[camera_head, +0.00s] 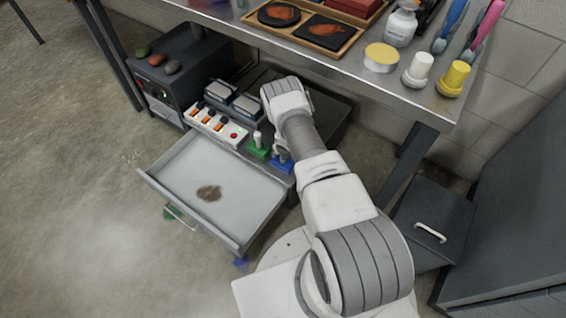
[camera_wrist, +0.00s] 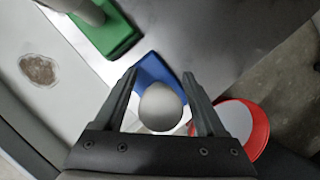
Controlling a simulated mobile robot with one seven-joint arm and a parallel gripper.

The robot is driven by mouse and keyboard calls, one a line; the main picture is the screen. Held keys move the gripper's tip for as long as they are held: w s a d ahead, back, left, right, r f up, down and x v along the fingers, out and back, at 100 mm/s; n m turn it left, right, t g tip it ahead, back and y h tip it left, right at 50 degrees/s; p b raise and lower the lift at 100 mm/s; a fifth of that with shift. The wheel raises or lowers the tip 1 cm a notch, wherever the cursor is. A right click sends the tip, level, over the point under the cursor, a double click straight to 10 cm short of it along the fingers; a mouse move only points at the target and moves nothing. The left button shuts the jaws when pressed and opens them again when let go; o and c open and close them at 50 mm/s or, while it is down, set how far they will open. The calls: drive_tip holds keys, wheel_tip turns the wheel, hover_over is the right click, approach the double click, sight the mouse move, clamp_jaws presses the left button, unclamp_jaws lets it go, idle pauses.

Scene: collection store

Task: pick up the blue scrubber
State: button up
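The blue scrubber (camera_head: 283,164) stands at the right back edge of the pulled-out drawer unit, beside the green scrubber (camera_head: 258,151). In the wrist view the blue scrubber (camera_wrist: 155,68) shows its blue base and a pale rounded handle top. My gripper (camera_wrist: 160,73) is open, with one finger on each side of the handle. Gaps show between handle and fingers. In the head view my arm hides most of the gripper. The green scrubber (camera_wrist: 112,38) also shows at upper left in the wrist view, apart from the fingers.
The open drawer (camera_head: 240,195) holds a brown stain. A power strip (camera_head: 215,124) with orange switches lies behind it. The metal table (camera_head: 350,62) overhangs the area. A red-rimmed white round object (camera_wrist: 262,130) is close to the right finger.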

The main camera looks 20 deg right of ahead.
clamp_jaws()
drive_tip(key=shift+r, duration=0.1)
drive_tip(key=shift+w+r+p, duration=0.1)
drive_tip(key=shift+r+p, duration=0.2)
drive_tip(key=shift+r, duration=0.25)
wheel_tip(320, 180, up, 3)
drive_tip(key=shift+r+p, duration=0.2)
drive_tip(key=shift+p, duration=0.5)
drive_tip(key=s+d+r+p, duration=0.3)
drive_tip(key=s+r, duration=0.3)
drive_tip(key=s, duration=0.5)
drive_tip(key=shift+s+d+r+p, duration=0.15)
drive_tip(key=shift+d+r+p, duration=0.05)
drive_tip(key=shift+p, duration=0.15)
